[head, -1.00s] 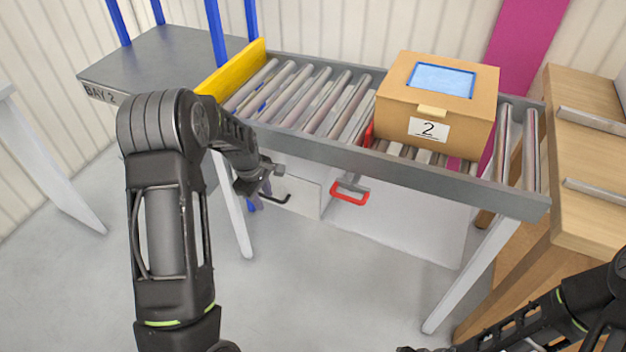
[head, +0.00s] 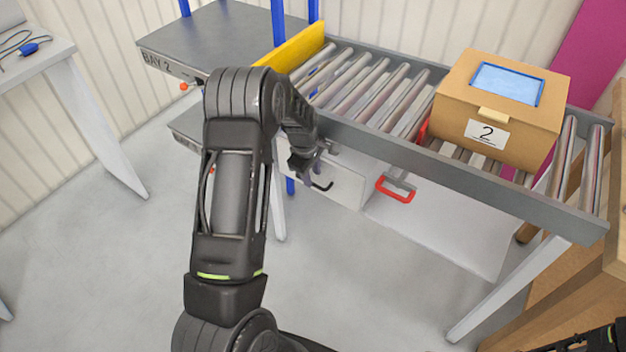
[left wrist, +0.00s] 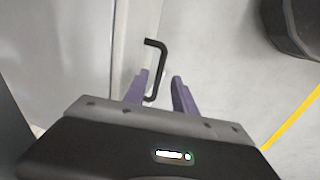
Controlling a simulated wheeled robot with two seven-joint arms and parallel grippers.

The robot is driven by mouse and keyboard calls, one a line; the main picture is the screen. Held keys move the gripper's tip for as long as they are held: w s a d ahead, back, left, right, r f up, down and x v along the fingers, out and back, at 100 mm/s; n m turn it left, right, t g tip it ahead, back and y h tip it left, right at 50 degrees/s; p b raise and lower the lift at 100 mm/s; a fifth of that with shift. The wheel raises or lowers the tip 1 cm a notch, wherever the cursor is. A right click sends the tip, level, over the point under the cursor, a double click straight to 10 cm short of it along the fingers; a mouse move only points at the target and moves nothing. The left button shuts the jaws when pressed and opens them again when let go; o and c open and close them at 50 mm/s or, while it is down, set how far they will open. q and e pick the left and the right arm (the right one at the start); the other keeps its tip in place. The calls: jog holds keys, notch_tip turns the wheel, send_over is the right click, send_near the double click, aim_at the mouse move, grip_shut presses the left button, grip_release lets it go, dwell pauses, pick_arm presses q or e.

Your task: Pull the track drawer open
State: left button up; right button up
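The track drawer (head: 345,184) is a white-grey box front under the roller track, with a black bar handle (head: 323,187). The handle also shows in the left wrist view (left wrist: 161,62), standing out from the pale drawer front (left wrist: 72,60). My left gripper (head: 307,177) is at the handle's left end in the head view. In the left wrist view its two purple fingers (left wrist: 160,88) are apart, with the near end of the handle between them. I see a gap beside the right finger.
A box labelled 2 (head: 487,133) stands on the roller track (head: 480,176). A grey bench marked BAY 2 (head: 215,42) is behind left. The floor in front is clear.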

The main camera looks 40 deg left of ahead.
aim_at(314, 184)
pick_arm(q)
jog(key=shift+w+f, duration=0.2)
jog(key=shift+f, duration=0.65)
jog(key=shift+w+f, duration=0.15)
jog(key=shift+f, duration=0.65)
jog(key=shift+c, duration=0.3)
grip_shut()
